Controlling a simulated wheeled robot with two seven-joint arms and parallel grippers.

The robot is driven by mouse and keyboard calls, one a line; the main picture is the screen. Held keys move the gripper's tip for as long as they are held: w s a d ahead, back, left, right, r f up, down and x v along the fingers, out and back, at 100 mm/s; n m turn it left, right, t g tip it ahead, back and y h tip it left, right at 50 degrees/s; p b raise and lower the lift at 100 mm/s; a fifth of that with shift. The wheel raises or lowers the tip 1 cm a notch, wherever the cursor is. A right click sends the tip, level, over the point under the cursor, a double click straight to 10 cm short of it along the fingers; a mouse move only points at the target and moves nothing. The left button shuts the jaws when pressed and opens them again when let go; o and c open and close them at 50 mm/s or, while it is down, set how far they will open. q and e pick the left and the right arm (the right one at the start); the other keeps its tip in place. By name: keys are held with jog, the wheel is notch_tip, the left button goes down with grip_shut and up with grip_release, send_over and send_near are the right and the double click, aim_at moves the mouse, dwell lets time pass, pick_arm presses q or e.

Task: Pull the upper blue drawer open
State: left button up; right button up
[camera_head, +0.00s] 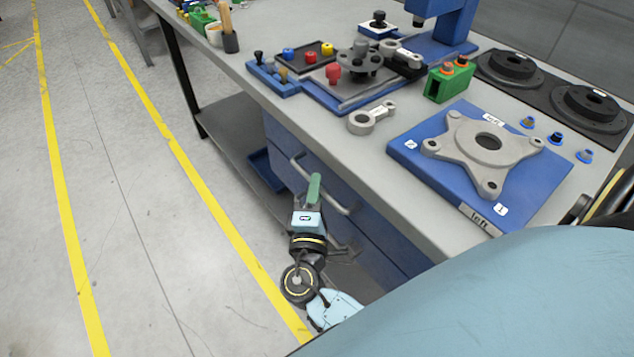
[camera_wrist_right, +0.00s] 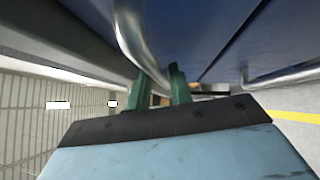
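The blue drawer cabinet (camera_head: 368,217) sits under the workbench. The upper drawer's curved metal handle (camera_head: 343,208) is on its front; the handle also shows in the right wrist view (camera_wrist_right: 130,32). The upper drawer looks shut, roughly flush with the drawer below. My right gripper (camera_head: 314,186) is at the upper handle. In the right wrist view its two green fingers (camera_wrist_right: 161,88) stand close together with the handle bar between them, apparently shut on it. The fingertip contact is partly hidden. My left gripper is not in view.
The lower drawer handle (camera_wrist_right: 285,76) is close to my right gripper. The workbench top (camera_head: 318,128) overhangs above and holds a blue fixture plate (camera_head: 413,165) with a grey chassis part (camera_head: 465,148). The floor left of the bench, with yellow lines, is clear.

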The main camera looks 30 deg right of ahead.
jog(key=shift+x, duration=0.85)
jog(key=shift+c, duration=0.4)
grip_shut()
jog(key=shift+a, duration=0.1)
